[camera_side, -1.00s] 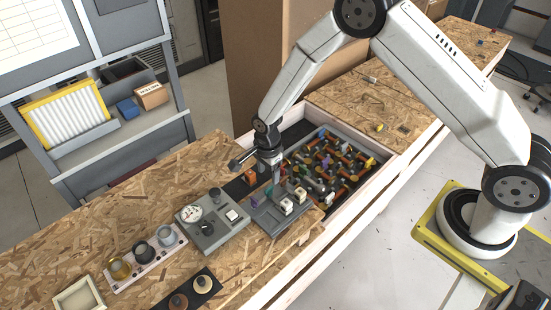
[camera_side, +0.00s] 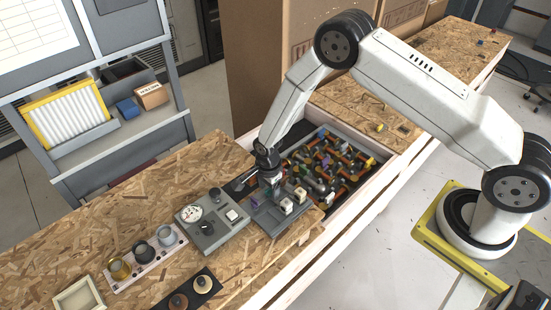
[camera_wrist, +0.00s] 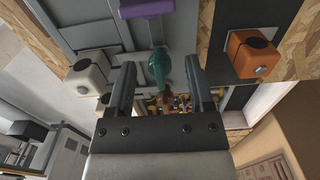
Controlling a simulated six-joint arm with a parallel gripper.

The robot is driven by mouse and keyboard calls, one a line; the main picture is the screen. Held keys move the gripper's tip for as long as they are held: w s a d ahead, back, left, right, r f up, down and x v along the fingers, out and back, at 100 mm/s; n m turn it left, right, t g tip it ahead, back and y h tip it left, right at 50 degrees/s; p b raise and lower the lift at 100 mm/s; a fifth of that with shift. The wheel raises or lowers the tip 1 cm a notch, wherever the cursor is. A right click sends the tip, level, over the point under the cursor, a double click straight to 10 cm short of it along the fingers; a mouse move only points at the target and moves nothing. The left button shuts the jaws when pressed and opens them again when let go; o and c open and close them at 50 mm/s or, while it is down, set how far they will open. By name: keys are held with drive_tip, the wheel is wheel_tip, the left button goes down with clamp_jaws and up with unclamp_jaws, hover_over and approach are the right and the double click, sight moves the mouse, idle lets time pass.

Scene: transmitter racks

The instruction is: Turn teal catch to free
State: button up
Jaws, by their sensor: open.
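The teal catch (camera_wrist: 158,66) shows in the wrist view as a rounded teal handle on a grey panel (camera_wrist: 187,22). My gripper (camera_wrist: 161,63) is open, with one finger on each side of the catch and a visible gap to both. A copper-brown part (camera_wrist: 165,101) shows at the near end of the catch. In the side view my gripper (camera_side: 270,186) is low over the grey panel (camera_side: 268,222) and largely hides the catch.
Near the catch are a purple part (camera_wrist: 146,7), an orange block (camera_wrist: 251,54) and a white block (camera_wrist: 86,74). A bin of mixed colourful parts (camera_side: 345,165) lies behind the panel. A grey dial box (camera_side: 212,222) stands to the left.

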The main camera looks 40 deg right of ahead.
drive_tip(key=shift+f, duration=0.25)
drive_tip(key=shift+c, duration=0.2)
clamp_jaws()
